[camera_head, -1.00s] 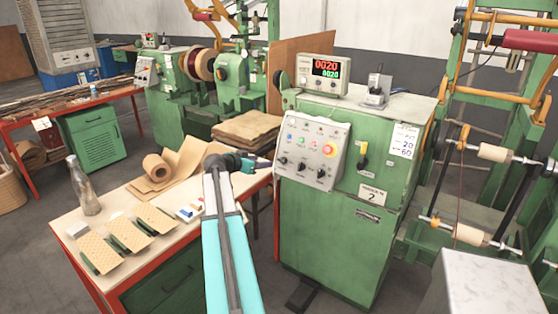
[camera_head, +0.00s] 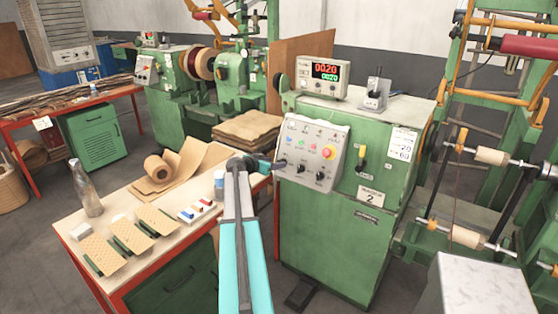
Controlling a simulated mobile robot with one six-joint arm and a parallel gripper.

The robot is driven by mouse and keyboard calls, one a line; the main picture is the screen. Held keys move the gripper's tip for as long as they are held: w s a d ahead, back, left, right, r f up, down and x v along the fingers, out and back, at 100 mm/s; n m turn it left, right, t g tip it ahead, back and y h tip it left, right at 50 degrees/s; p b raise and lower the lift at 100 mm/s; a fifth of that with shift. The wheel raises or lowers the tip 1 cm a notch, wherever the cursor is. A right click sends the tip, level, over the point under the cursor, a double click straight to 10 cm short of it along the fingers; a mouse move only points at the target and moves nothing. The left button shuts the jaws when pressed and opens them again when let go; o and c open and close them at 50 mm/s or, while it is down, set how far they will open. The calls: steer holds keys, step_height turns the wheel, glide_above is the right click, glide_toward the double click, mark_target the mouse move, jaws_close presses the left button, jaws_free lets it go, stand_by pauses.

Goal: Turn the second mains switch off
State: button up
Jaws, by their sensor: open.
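The green machine cabinet (camera_head: 335,235) with the plate numbered 2 (camera_head: 371,197) stands right of centre. A switch with a yellow handle (camera_head: 362,155) is on its front, right of the grey control panel (camera_head: 312,150). The handle looks roughly upright. The panel carries a red knob on yellow, several small lit buttons and black knobs. My gripper (camera_head: 279,164) is open and empty. It points right, close to the panel's lower left edge, well left of the yellow handle. I cannot tell whether it touches the panel. Its fingers are small and hard to make out.
A table (camera_head: 140,185) with paper rolls, a bottle, a jar and patterned boards lies left, below my arm. A lit red and green display (camera_head: 325,70) sits on the cabinet. A winding frame with spools (camera_head: 468,236) stands right. A grey box (camera_head: 482,285) is at lower right.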

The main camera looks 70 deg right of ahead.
steer(key=shift+p+x, duration=0.5)
steer(key=shift+x, duration=1.35)
